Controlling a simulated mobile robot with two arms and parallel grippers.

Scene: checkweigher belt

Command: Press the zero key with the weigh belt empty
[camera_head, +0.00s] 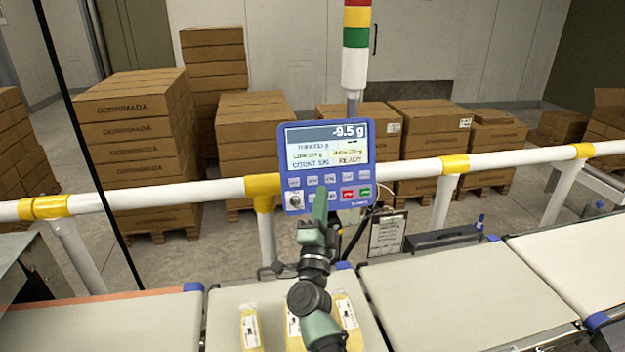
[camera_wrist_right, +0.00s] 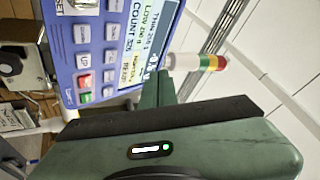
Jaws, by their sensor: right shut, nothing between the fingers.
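The blue control panel (camera_head: 284,150) faces me on the rail. Its display (camera_head: 326,147) reads -9.5 g and READY. Two rows of keys sit below the display, including a red key (camera_head: 348,194) and a green key (camera_head: 365,191); I cannot read which is the zero key. My right gripper (camera_head: 320,194) is shut and empty, its tips in front of the lower key row, hiding part of it. The fingers (camera_wrist_right: 160,82) also show before the panel (camera_wrist_right: 64,50) in the right wrist view; contact cannot be told. My left gripper is not in view.
Yellow packs (camera_head: 249,330) lie on the near-centre belt (camera_head: 222,312), partly behind my right arm. The belt to its right (camera_head: 455,285) looks bare. A white rail (camera_head: 410,170) with yellow joints crosses behind the belts. A signal tower (camera_head: 355,60) stands above the panel; stacked cartons stand beyond.

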